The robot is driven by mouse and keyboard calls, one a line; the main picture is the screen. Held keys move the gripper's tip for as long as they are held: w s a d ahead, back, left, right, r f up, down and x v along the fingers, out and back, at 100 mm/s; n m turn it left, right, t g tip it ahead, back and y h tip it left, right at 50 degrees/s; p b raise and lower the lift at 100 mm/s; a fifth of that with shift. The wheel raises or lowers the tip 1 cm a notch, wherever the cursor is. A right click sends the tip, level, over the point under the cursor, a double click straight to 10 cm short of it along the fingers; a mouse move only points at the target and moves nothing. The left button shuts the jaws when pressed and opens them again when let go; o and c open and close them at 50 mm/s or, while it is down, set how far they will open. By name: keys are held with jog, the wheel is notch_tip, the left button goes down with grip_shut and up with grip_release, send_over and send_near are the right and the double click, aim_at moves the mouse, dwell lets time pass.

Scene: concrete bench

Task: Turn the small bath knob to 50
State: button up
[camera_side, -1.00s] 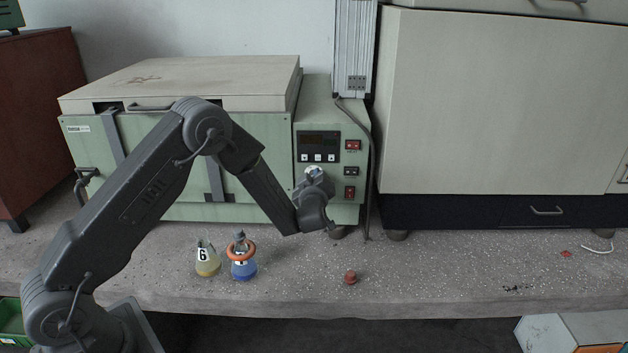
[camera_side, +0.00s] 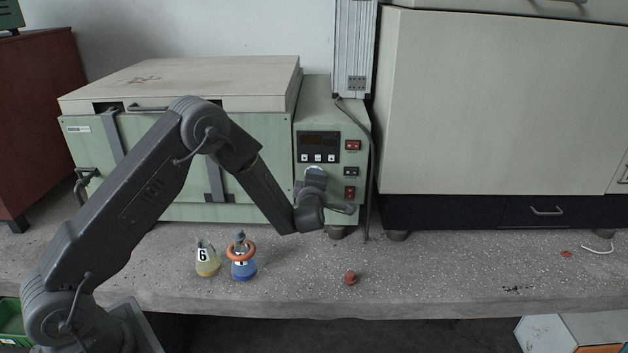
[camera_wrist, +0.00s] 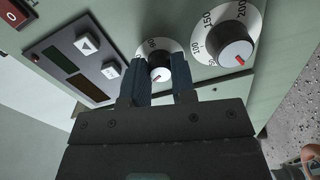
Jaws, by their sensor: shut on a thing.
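The small bath knob (camera_wrist: 160,72) sits on a white dial in the wrist view, with a red mark on its face. Its dial (camera_wrist: 150,46) is partly hidden by my fingers, so I cannot read the setting. My gripper (camera_wrist: 163,78) has one finger on each side of the small knob and is shut on it. A larger knob (camera_wrist: 233,54) beside it has a white dial with 100, 150 and 200 showing. In the side view my gripper (camera_side: 318,188) is at the bath's control panel (camera_side: 302,192), and hides the small knob.
The panel has a dark display (camera_side: 319,142), small buttons and red switches (camera_side: 352,145). On the bench stand a yellow flask (camera_side: 207,266) and a blue flask (camera_side: 243,271) with an orange ring. A small red-brown object (camera_side: 350,278) lies in front.

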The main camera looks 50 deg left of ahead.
jog(key=shift+n, duration=0.3)
jog(key=o, duration=0.9)
jog(key=v, duration=1.4)
jog(key=shift+a, duration=0.1)
